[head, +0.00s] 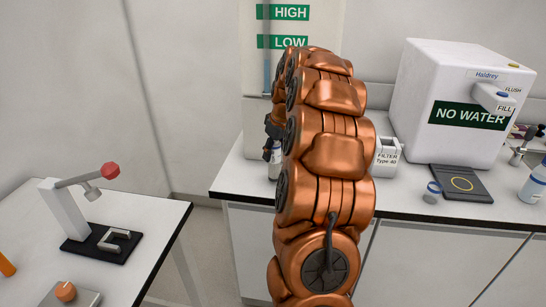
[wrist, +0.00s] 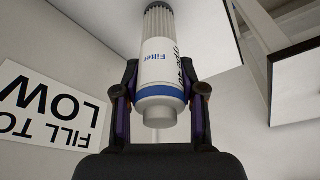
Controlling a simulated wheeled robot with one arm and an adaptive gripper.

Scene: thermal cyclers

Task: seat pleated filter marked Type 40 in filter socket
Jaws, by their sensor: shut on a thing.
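My gripper (wrist: 160,105) is shut on the pleated filter (wrist: 158,60) in the wrist view. The filter is a white cylinder with a blue band, the word "Filter" and a partly hidden type marking. Its grey blunt end lies between the fingers and its pleated grey end points away. In the head view my copper arm hides most of my gripper; dark gripper parts (head: 271,135) show at its left edge. A small white shape (head: 275,163) shows below them, and I cannot tell whether it is the filter. I cannot make out the filter socket in either view.
A white box marked "FILTER Type 40" (head: 387,157) stands on the counter right of my arm. Beyond it is a white "NO WATER" unit (head: 440,90). A tall panel with HIGH and LOW signs (head: 290,12) stands behind. A left table (head: 150,235) holds a lever stand (head: 65,210).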

